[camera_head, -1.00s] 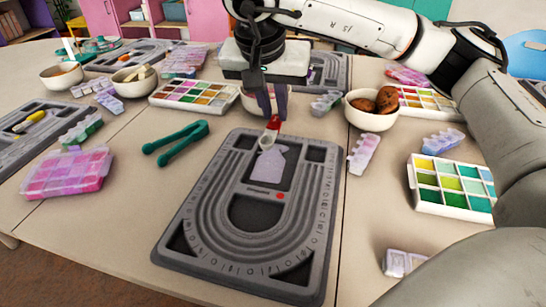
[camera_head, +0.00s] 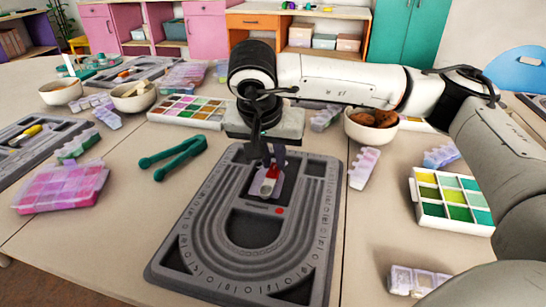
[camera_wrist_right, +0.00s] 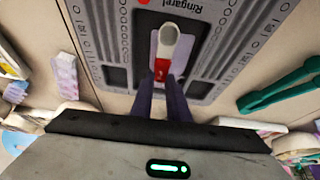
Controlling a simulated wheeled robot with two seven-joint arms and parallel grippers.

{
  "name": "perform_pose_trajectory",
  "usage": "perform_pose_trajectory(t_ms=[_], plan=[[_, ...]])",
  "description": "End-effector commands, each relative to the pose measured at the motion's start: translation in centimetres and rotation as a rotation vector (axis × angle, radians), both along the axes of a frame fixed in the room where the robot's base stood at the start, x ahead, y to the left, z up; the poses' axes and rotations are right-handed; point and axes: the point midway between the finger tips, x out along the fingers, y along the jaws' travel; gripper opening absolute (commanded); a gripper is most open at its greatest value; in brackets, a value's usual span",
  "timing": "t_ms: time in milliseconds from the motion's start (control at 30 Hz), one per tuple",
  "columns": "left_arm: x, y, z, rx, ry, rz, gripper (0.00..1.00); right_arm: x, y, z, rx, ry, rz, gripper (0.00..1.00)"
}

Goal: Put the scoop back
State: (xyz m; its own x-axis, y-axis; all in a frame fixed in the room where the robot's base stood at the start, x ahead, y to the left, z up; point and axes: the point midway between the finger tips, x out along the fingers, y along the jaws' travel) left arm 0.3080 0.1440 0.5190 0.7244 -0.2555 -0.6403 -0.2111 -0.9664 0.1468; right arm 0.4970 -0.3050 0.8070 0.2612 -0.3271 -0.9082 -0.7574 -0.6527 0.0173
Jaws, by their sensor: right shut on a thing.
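The scoop (camera_head: 268,186) has a red handle and a pale head. My right gripper (camera_head: 272,167) points down and is shut on the red handle. It holds the scoop over the lilac patch in the upper middle recess of the grey bead board (camera_head: 220,236). In the right wrist view the scoop (camera_wrist_right: 168,43) extends from between the fingertips (camera_wrist_right: 163,78) over that patch on the board (camera_wrist_right: 205,62). I cannot tell whether the scoop touches the board. My left gripper is not in view.
Teal tweezers (camera_head: 174,156) lie left of the board. A pink bead box (camera_head: 60,187) is farther left. A green-toned bead tray (camera_head: 452,201) and a clear bead case (camera_head: 416,280) are at the right. A bowl of brown things (camera_head: 372,124) stands behind right.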

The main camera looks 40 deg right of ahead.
Motion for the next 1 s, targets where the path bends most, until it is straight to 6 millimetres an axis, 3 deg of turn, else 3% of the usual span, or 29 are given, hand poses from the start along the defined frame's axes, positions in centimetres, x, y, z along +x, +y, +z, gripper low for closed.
perform_pose_trajectory(t_ms=[167, 200, 300, 667, 767, 1000], plan=[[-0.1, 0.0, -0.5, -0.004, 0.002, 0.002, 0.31, 0.0, 0.0, -0.7, 0.0, 0.0, 0.0, 0.0], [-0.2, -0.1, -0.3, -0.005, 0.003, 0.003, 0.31, 0.0, 0.0, -0.5, 0.001, -0.001, 0.0, 0.21], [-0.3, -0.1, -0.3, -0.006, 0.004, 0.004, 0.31, 0.0, 0.0, -0.5, 0.001, -0.001, 0.0, 0.34], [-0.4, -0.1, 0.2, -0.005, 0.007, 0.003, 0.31, 0.0, 0.0, 0.3, 0.0, -0.001, 0.0, 0.34], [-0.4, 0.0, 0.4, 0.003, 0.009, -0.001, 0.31, -0.1, 0.4, 1.5, 0.002, -0.003, 0.002, 0.34], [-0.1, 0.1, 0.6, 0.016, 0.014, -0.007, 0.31, -1.5, 2.1, 6.3, 0.001, -0.004, 0.003, 0.34]])
